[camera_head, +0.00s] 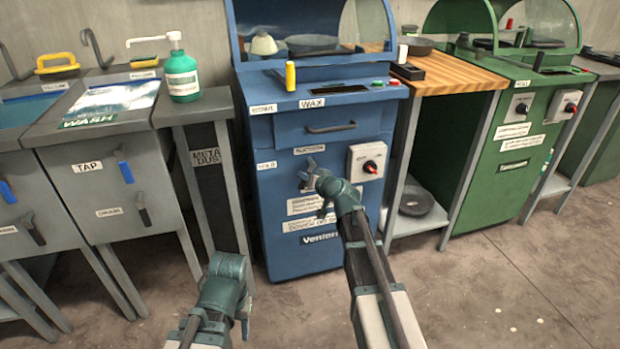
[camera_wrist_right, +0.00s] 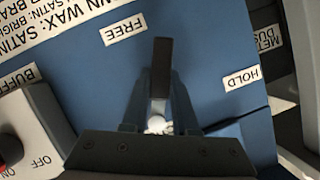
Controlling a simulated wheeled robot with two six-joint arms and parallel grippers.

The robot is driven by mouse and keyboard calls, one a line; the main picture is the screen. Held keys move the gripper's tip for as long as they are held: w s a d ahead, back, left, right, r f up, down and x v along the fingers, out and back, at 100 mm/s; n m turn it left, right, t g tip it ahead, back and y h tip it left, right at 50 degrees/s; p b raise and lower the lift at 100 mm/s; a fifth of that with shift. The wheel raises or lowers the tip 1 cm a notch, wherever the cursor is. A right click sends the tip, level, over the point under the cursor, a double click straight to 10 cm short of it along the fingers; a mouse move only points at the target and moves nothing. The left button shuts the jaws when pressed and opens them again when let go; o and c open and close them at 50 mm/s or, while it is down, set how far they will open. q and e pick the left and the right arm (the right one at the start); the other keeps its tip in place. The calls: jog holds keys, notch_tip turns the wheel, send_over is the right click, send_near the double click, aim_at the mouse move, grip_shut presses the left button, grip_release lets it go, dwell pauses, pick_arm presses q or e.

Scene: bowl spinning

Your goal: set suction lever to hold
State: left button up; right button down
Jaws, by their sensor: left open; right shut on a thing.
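The suction lever (camera_wrist_right: 162,70) is a dark bar with a pale round pivot on the front of the blue cabinet (camera_head: 290,232). In the right wrist view it points between the FREE label (camera_wrist_right: 125,30) and the HOLD label (camera_wrist_right: 242,78). My right gripper (camera_wrist_right: 160,100) has its fingers on both sides of the lever, shut on it. In the head view my right gripper (camera_head: 312,182) is below the SUCTION label (camera_head: 309,149) and hides part of the lever. The HOLD label (camera_head: 266,165) is left of it. My left gripper (camera_head: 244,308) is low in front of the cabinet, away from it.
A switch box with a red-and-black knob (camera_head: 369,162) is right of the lever. A drawer handle (camera_head: 331,127) is above. A wooden-topped bench (camera_head: 460,75) and a green cabinet (camera_head: 515,165) stand to the right, a grey cabinet (camera_head: 100,215) to the left. Floor in front is clear.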

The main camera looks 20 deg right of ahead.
aim_at(291, 161)
jog(key=shift+a+r+m+y+b, duration=0.15)
jog(key=shift+a+m+y, duration=0.15)
jog(key=shift+m, duration=0.25)
jog(key=shift+a+r+m+y+b, duration=0.15)
jog(key=shift+m+y, duration=0.15)
jog(key=shift+m, duration=0.25)
jog(key=m, duration=0.1)
jog(key=a+m+t+y+b, duration=0.1)
jog(key=shift+r+m, duration=0.3)
jog(key=shift+r, duration=0.1)
jog(key=m, duration=0.1)
jog(key=r+m+y+b, duration=0.1)
jog(key=shift+s+a+r+m+t+y, duration=0.1)
jog(key=shift+a+m+t+y, duration=0.1)
jog(key=shift+m+t+y, duration=0.15)
jog(key=shift+r+m+t+y+b, duration=0.25)
jog(key=shift+r+m+t+b, duration=0.25)
jog(key=shift+m, duration=0.75)
jog(key=shift+r, duration=0.15)
jog(key=c, duration=0.7)
grip_release()
